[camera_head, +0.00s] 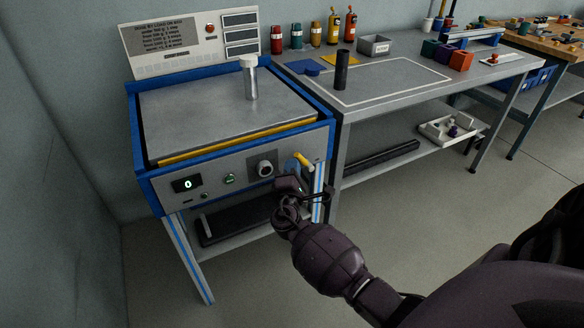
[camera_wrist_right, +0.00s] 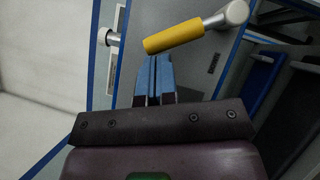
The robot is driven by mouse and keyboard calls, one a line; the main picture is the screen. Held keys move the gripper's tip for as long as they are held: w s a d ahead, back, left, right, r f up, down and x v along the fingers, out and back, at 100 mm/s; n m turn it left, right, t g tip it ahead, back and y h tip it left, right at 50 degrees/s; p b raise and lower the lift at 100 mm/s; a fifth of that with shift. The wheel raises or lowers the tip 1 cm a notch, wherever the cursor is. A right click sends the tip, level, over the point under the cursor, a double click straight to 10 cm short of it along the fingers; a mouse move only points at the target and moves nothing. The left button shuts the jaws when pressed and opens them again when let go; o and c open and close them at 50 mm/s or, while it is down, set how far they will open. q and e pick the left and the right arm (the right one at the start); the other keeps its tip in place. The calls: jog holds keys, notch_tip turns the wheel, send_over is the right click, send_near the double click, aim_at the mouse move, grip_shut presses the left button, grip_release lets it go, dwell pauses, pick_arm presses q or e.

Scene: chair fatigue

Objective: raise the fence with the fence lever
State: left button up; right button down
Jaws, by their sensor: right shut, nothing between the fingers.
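The fence lever (camera_head: 304,161) is a yellow handle on a silver pivot at the right end of the blue machine's front panel. It also shows in the right wrist view (camera_wrist_right: 174,37), lying across the picture just beyond my fingertips. The likely fence is a yellow bar (camera_head: 235,141) along the front edge of the machine's grey top. My right gripper (camera_head: 291,166) is at the lever's lower left. In the right wrist view its blue fingers (camera_wrist_right: 154,62) are together and empty; whether they touch the handle I cannot tell. My left gripper is not in view.
The front panel has a dial (camera_head: 265,169), a green button (camera_head: 229,179) and a display reading 0 (camera_head: 187,184). A metal cylinder (camera_head: 250,82) stands on the machine top. A grey workbench (camera_head: 400,88) adjoins at the right. Floor in front is clear.

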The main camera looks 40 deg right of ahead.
aim_at(300, 155)
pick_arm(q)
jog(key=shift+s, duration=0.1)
pick_arm(e)
jog(key=shift+d+r+m+g, duration=0.1)
jog(key=shift+r+m+g, duration=0.2)
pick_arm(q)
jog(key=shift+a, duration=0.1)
pick_arm(e)
jog(key=shift+r, duration=0.1)
jog(key=r+m+p, duration=0.1)
jog(key=d+m+g+p, duration=0.1)
jog(key=d+r+m+y+p, duration=0.1)
jog(key=shift+s+r+m+g, duration=0.25)
jog(key=shift+r+m+g, duration=0.1)
jog(key=shift+m+g, duration=0.05)
pick_arm(q)
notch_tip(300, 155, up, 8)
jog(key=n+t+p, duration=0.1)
jog(key=p, duration=0.5)
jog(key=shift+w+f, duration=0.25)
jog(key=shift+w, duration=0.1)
pick_arm(e)
jog(key=s+d+m+g+y, duration=0.1)
jog(key=d+m+y, duration=0.3)
jog(key=d, duration=0.3)
jog(key=shift+s+m+g+y, duration=0.4)
jog(key=shift+m, duration=0.5)
